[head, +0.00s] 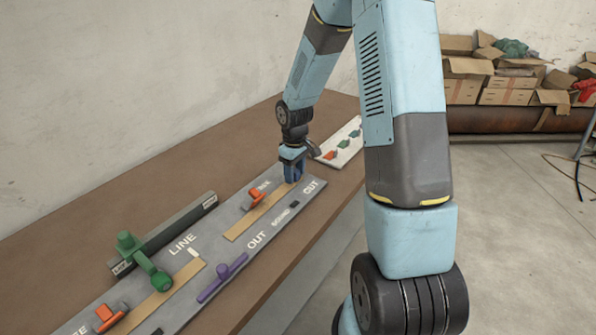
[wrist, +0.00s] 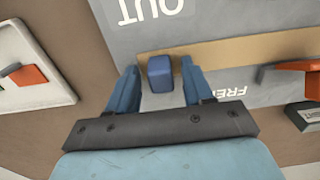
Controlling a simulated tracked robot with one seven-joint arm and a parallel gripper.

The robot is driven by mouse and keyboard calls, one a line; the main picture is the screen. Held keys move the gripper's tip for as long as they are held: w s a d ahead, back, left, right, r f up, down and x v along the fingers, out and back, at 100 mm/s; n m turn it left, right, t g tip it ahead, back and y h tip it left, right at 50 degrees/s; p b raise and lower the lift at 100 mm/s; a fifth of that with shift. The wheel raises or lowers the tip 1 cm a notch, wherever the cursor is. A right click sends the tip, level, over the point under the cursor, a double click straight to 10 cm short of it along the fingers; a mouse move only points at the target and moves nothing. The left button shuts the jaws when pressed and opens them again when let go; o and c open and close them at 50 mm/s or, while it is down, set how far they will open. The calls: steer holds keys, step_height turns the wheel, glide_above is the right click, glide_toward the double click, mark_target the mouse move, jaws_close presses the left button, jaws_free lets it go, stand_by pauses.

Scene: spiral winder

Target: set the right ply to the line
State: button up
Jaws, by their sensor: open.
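The right ply is a tan strip (head: 252,217) on the grey board, and it also runs across the wrist view (wrist: 225,49). A blue block (wrist: 160,74) sits at one end of it. My gripper (wrist: 159,66) is open, with one finger on each side of the block and small gaps showing. In the head view my gripper (head: 293,170) is low over the far end of this strip, hiding that end. An orange lever (head: 253,199) stands beside the strip near the FREE marking; it also shows in the wrist view (wrist: 302,75). The LINE marking (head: 183,244) is nearer.
Another tan strip (head: 160,296) lies nearer with a green handle (head: 145,262) and an orange lever (head: 108,317). A purple bar (head: 222,278) lies near the OUT marking. A white tray (head: 343,147) of coloured pieces is beyond my gripper. The brown bench (head: 240,130) behind is clear.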

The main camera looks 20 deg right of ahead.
jaws_close()
steer(key=shift+d, duration=0.1)
stand_by(0.3)
